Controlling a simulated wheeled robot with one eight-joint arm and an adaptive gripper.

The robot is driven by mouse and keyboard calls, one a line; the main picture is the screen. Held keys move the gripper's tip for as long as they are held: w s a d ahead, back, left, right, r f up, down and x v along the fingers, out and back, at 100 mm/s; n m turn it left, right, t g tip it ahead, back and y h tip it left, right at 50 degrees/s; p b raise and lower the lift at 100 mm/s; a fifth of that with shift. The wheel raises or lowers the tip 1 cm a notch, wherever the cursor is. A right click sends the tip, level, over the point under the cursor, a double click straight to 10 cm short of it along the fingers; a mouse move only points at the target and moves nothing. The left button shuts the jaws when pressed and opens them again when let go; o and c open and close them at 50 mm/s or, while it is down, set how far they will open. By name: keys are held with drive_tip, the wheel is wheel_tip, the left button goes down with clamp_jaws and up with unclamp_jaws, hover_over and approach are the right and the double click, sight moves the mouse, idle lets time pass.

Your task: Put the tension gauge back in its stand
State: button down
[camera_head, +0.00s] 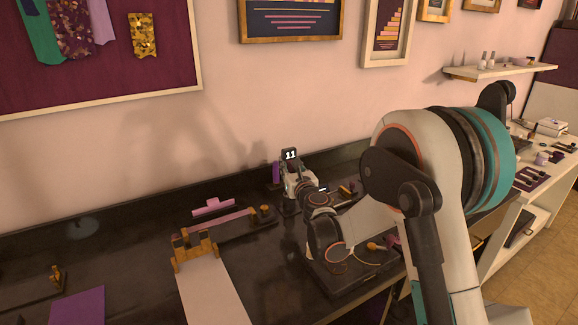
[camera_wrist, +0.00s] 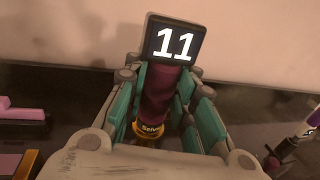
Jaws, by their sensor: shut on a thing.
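The tension gauge (camera_head: 291,154) has a dark square head with a lit screen reading 11. In the wrist view its head (camera_wrist: 173,41) stands above a purple body with a gold collar at the bottom. My gripper (camera_wrist: 163,88) is shut around the purple body, with teal-lined fingers on both sides. In the head view my gripper (camera_head: 292,183) is over the back of the dark bench, near the wall. The gauge looks roughly upright. Its lower end is hidden by my gripper, so I cannot tell whether it touches anything. I cannot clearly make out the stand.
A small purple upright piece (camera_head: 276,172) is just left of my gripper. A wooden jig (camera_head: 195,248) with a pale strip lies to the left. A dark tray (camera_head: 345,277) with small tools sits under my arm.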

drive_tip(key=shift+f+b, duration=0.9)
drive_tip(key=shift+f, duration=1.45)
drive_tip(key=c, duration=1.2)
unclamp_jaws()
drive_tip(key=shift+c, duration=0.2)
drive_tip(key=shift+s, duration=0.1)
drive_tip(key=v, duration=1.2)
